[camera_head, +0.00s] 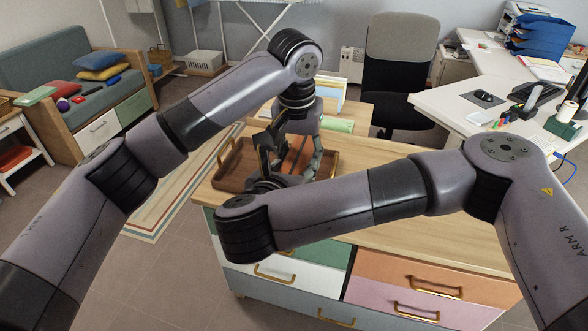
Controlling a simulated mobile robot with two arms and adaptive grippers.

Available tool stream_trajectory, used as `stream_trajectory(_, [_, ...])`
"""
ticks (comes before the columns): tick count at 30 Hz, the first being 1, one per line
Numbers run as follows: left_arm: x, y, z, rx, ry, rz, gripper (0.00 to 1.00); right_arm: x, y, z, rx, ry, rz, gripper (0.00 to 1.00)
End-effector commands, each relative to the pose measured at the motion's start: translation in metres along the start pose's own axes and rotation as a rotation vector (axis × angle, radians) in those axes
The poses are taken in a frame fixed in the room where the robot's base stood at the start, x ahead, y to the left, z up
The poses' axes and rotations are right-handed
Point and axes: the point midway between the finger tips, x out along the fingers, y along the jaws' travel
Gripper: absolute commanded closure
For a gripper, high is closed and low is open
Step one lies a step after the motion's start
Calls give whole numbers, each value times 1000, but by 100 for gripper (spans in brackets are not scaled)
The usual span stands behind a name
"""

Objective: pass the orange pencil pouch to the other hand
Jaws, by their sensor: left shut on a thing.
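The orange pencil pouch (297,146) shows only as a small orange patch among the grippers, over the wooden tray (232,176). My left gripper (290,155) reaches down from above and is shut on the pouch. My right gripper (272,178) comes in low from the front, close under and beside the left one. Its fingers are largely hidden by its own wrist and the overlapping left gripper, so I cannot tell whether it touches the pouch.
The tray, with brass handles, stands on a wooden-topped drawer cabinet (400,236). Papers and a file holder (329,96) stand behind it. An office chair (398,60) and a white desk (455,112) are at the back right. The cabinet top right of the tray is clear.

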Motion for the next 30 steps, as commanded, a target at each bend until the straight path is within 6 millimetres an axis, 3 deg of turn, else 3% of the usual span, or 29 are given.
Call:
stream_trajectory(8, [0,-9,-1,-12,-3,-17,86,4,-8,0,-1,1,-27,85])
stream_trajectory(9, [0,-10,-1,-12,-3,-17,53,4,-8,0,-1,0,-28,86])
stream_trajectory(19, [0,-8,-1,-11,-2,-15,31,5,-8,0,-2,2,-28,86])
stream_trajectory(30, [-8,-6,-1,-8,0,-10,30,3,-5,0,-1,1,-18,86])
